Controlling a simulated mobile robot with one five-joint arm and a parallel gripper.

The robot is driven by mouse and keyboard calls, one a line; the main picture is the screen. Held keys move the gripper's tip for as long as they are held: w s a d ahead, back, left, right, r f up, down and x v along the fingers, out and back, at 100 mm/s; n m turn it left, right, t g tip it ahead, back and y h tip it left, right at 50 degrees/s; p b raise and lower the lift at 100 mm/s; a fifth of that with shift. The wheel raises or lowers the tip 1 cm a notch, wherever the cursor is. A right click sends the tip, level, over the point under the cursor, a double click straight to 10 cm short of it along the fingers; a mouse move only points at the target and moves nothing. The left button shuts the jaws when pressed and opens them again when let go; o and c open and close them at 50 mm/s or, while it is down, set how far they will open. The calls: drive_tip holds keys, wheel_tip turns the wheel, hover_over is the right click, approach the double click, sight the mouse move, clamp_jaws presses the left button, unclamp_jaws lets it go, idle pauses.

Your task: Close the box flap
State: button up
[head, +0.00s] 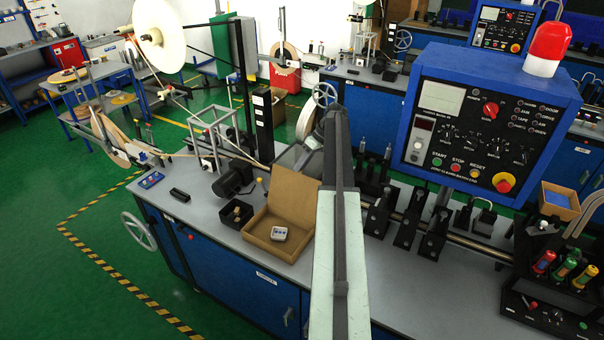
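An open brown cardboard box (265,238) stands on the grey bench top, just left of my arm. Its flap (295,200) stands up at the back of the box, leaning back. A small light-grey item with dark marks (279,233) lies inside the box. My arm reaches up from the bottom middle, passing right of the box and over the flap's right side. The dark far end of my arm, at my gripper (334,118), is beyond and above the flap, apart from it. I cannot make out the fingers or anything held.
A blue control panel (480,130) with a red lamp (547,48) rises at the right. Black fixtures (405,222) on a rail stand right of my arm.

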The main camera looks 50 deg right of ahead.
drive_tip(key=shift+w+a+f, duration=0.1)
drive_tip(key=shift+a+f, duration=0.05)
drive_tip(key=shift+f, duration=0.1)
clamp_jaws()
idle(1.2)
